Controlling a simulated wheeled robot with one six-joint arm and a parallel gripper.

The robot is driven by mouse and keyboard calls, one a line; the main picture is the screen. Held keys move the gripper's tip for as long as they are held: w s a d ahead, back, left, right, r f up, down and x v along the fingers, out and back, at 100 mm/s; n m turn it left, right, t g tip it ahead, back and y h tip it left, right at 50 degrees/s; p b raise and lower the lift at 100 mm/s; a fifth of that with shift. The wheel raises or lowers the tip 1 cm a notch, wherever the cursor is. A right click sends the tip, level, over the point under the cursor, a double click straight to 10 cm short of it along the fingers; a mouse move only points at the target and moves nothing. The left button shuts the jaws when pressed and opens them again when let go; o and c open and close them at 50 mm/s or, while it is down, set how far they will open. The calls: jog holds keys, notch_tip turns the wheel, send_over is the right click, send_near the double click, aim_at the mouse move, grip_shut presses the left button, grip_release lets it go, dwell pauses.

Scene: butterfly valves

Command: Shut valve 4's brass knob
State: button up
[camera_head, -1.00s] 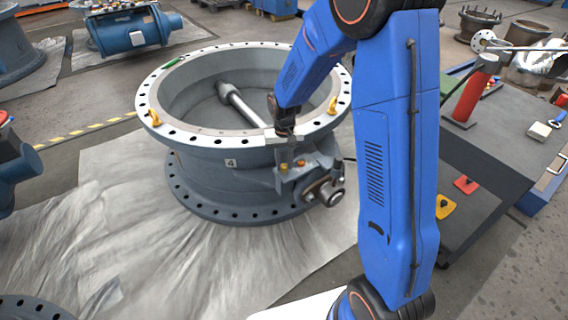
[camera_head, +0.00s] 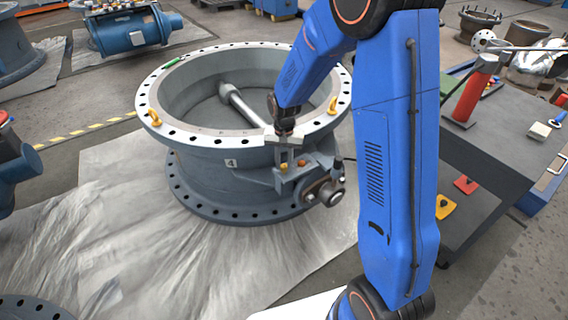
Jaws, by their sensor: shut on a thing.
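Valve 4 (camera_head: 200,172) is a large grey flanged ring lying flat on a plastic sheet, with a "4" label on its front wall. Small brass-coloured fittings show at the bracket on its front right side; the brass knob (camera_head: 284,167) is one of them, partly hidden by my fingers. My gripper (camera_head: 290,160) points down over this bracket, just outside the flange rim, and is shut on the brass knob. The fingers are small here, so their exact contact is hard to see. The knob's turn position cannot be read.
Yellow lifting eyes (camera_head: 154,117) stand on the valve's flange, close to my arm on the right. A round grey actuator end (camera_head: 331,193) juts out below the bracket. A dark bench (camera_head: 490,150) with a red cylinder (camera_head: 468,98) stands to the right. The sheet in front is clear.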

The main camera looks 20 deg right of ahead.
aim_at(284, 165)
jog(key=o, duration=1.1)
jog(key=shift+c, duration=0.2)
notch_tip(284, 165, up, 17)
jog(key=shift+r, duration=0.2)
jog(key=s+d+r+n+t, duration=0.1)
jog(key=s+d+r, duration=0.25)
jog(key=s, duration=0.55)
jog(key=s+d+r+n+t, duration=0.2)
jog(key=s+r, duration=0.3)
jog(key=s, duration=0.4)
jog(key=s+d+f+n+t, duration=0.1)
jog(key=s+d+n, duration=0.1)
jog(key=s, duration=1.3)
jog(key=shift+d+t, duration=0.15)
jog(key=shift+t, duration=0.25)
